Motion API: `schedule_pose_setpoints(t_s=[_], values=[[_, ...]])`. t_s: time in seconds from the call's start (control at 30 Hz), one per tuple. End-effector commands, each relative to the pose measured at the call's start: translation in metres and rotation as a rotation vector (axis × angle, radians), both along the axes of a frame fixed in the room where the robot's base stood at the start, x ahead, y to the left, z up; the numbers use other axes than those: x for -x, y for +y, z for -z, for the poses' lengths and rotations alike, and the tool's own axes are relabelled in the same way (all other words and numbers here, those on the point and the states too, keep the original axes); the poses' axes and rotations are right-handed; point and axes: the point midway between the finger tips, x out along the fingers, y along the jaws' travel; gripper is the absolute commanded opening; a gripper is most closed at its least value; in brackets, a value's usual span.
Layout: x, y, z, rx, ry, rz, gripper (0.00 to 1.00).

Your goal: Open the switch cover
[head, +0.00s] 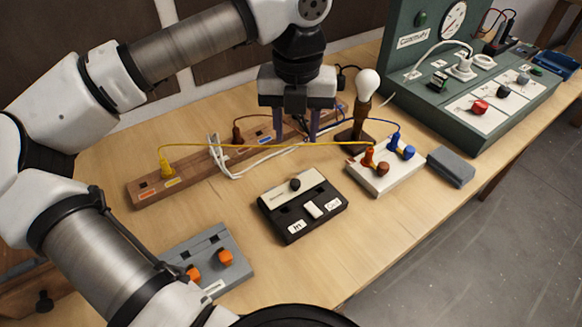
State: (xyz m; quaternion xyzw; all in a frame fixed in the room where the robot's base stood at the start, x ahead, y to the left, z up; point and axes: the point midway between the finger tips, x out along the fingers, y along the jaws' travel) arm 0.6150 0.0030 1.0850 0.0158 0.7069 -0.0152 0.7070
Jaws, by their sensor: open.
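A black switch box (290,221) lies on the wooden table, front centre. Its front part carries a white rocker (312,210) and labels reading "In" and "Out". A cream panel (280,197) with a dark knob (295,184) lies along its rear part; I take this to be the cover, but cannot tell for sure whether it is open or shut. My gripper (296,138) points down behind the box, over the wires near the wooden strip. Its dark fingers are apart, with no object clearly between them. It does not touch the box.
A wooden strip (195,177) with yellow and white wires lies behind the box. A lamp bulb (368,84) on a stand and a white terminal box (384,175) stand to the right. A grey block (450,167), a grey box (212,258) and a green panel (480,110) also stand here.

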Motion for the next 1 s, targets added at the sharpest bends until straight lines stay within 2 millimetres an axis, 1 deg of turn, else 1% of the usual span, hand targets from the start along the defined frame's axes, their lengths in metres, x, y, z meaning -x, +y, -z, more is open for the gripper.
schedule_pose_setpoints(t_s=[0.17,0.4,0.5,0.6,0.8,1.0], values=[[0.001,0.000,0.032,0.002,0.005,0.002,0.41],[0.001,0.000,0.083,0.004,0.004,0.002,0.41],[0.002,-0.001,0.100,0.004,0.003,0.003,0.41],[0.001,0.000,0.113,0.003,0.003,0.001,0.41],[0.001,0.000,0.125,0.002,0.001,0.000,0.41],[0.001,0.000,0.126,0.001,0.000,0.001,0.41]])
